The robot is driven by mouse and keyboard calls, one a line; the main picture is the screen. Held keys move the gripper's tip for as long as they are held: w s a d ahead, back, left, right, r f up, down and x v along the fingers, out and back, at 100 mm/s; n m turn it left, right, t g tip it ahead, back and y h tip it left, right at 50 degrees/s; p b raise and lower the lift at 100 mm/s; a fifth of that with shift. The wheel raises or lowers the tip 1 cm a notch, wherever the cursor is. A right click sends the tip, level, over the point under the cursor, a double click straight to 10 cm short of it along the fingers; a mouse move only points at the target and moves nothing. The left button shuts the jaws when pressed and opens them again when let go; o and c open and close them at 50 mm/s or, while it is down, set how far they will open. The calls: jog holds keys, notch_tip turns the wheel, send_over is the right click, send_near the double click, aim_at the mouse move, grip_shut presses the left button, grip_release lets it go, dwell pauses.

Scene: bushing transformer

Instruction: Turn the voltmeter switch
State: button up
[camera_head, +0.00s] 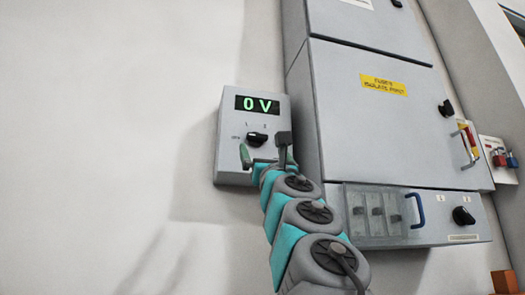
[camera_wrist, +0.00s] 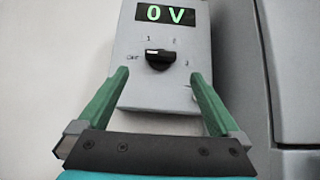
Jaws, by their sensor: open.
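The voltmeter (camera_head: 228,160) is a grey wall box with a green "0 V" display (camera_head: 257,104). It also shows in the wrist view (camera_wrist: 150,95). Its switch is a black rotary knob (camera_head: 257,138) with a white mark at its left end, seen in the wrist view (camera_wrist: 159,60) lying about level and pointing left, toward the "OFF" label. My gripper (camera_wrist: 162,78) is open, its two green fingers on either side below the knob in the wrist view. Nothing is between the fingers, and they do not appear to touch the knob. In the head view my arm's end covers the box's lower right part.
A large grey cabinet (camera_head: 350,130) with a yellow label (camera_head: 383,85) stands just right of the voltmeter. A lower panel has a blue handle (camera_head: 416,210) and a black knob (camera_head: 463,215). The wall left of the voltmeter is clear.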

aim_at(258, 139)
jog(key=p+x, duration=0.5)
jog(key=x, duration=0.1)
jog(key=shift+w+r+p, duration=0.1)
jog(key=shift+r+p, duration=0.3)
jog(key=shift+w+r+p, duration=0.15)
jog(key=shift+w+p, duration=0.15)
jog(key=shift+w, duration=0.1)
jog(key=shift+a, duration=0.1)
jog(key=c, duration=1.4)
